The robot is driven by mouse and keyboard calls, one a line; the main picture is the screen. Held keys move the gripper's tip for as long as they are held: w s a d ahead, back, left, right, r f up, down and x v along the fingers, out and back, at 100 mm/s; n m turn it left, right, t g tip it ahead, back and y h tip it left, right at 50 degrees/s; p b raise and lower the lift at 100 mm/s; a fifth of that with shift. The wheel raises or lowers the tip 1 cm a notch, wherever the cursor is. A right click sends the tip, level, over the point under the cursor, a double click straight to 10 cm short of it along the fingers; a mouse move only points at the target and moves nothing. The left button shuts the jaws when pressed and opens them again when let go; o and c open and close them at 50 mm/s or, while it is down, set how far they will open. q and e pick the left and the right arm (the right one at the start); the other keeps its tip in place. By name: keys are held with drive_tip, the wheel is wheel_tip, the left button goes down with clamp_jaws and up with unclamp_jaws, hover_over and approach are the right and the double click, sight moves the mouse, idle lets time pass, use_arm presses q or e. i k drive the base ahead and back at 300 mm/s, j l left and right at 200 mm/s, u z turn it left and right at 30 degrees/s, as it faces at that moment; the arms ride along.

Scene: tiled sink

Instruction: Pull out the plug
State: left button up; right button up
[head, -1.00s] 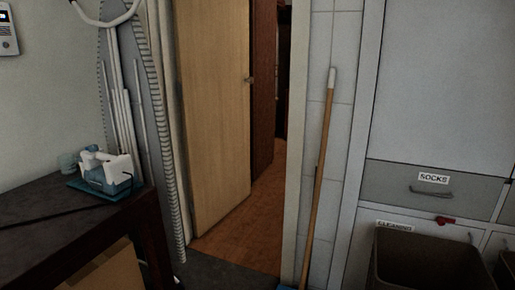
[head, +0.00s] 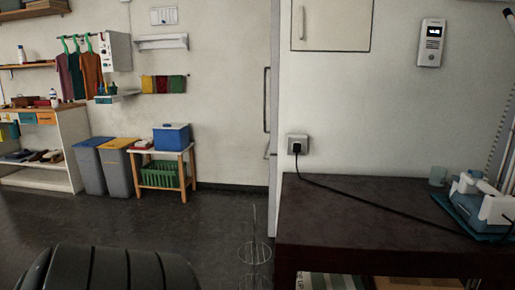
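A dark plug (head: 296,147) sits in a light wall socket (head: 303,139) above the left end of the dark table. A black cable (head: 370,204) runs from the plug down across the tabletop to the right, toward a blue and white appliance (head: 472,200) on a blue base at the right edge. Neither of my grippers is in the head view, so their states do not show.
The dark table (head: 385,225) fills the lower right. A wall intercom (head: 431,43) and a cabinet (head: 331,22) are above. Two bins (head: 100,165), a small table with a blue box (head: 171,136) and shelving stand at the back left. The dark floor at left is open.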

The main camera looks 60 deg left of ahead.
sight(297, 146)
drive_tip(key=u, duration=1.7)
drive_tip(key=i+j, duration=0.1)
drive_tip(key=j, duration=0.3)
drive_tip(key=i+j+u, duration=0.1)
drive_tip(key=j, duration=0.25)
drive_tip(key=i+j, duration=0.15)
drive_tip(key=j, duration=0.2)
drive_tip(key=i+j, duration=0.15)
drive_tip(key=j, duration=0.25)
drive_tip(key=i+j+u, duration=0.1)
drive_tip(key=j, duration=0.25)
drive_tip(key=i+j, duration=0.2)
drive_tip(key=j, duration=0.15)
